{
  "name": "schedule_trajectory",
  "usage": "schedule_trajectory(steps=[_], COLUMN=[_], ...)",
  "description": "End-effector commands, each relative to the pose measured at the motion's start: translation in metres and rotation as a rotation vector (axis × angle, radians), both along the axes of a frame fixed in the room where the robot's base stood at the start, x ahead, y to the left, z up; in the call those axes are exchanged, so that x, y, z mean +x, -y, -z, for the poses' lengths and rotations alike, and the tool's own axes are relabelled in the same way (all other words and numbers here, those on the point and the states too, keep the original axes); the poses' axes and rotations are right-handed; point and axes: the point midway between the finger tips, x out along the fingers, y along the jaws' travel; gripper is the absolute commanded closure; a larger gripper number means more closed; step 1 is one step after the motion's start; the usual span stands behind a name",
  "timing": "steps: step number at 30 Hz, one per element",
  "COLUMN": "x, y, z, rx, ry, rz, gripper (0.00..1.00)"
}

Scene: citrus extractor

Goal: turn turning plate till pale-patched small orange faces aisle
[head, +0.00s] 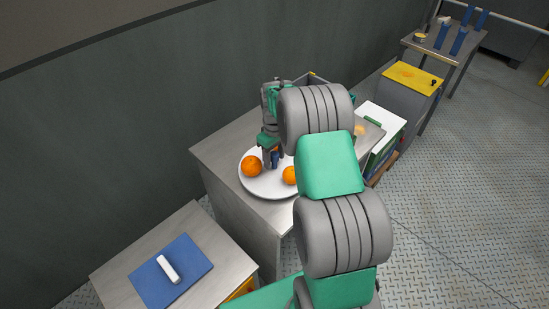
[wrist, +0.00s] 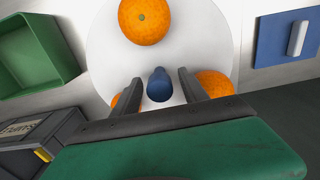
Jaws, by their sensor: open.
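The white turning plate (head: 262,188) lies on a grey bench, with a blue knob (wrist: 159,86) at its middle. In the head view a larger orange (head: 251,166) is on its left and another orange (head: 290,175) is partly behind my arm. In the wrist view a large orange (wrist: 146,20) is at the top, one (wrist: 214,83) at the right, and one (wrist: 117,101) is mostly hidden by my left finger. I see no pale patch on any visible side. My gripper (wrist: 160,76) is open above the plate, its fingers either side of the knob; contact cannot be told.
A green bin (wrist: 36,56) and a grey labelled box (wrist: 30,132) are near the plate in the wrist view. A dark wall stands behind; the aisle floor (head: 460,210) at right is clear.

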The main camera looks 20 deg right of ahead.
Motion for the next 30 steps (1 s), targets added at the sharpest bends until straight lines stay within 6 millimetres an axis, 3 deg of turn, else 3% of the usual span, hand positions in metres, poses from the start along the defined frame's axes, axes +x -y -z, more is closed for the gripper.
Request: schedule_trajectory(steps=[5, 12, 30], x=[0.000, 0.001, 0.001], y=[0.000, 0.000, 0.000], z=[0.017, 0.019, 0.019], rx=[-0.001, -0.001, -0.001], ry=[0.001, 0.003, 0.003], rz=[0.001, 0.001, 0.001], gripper=[0.49, 0.49, 0.98])
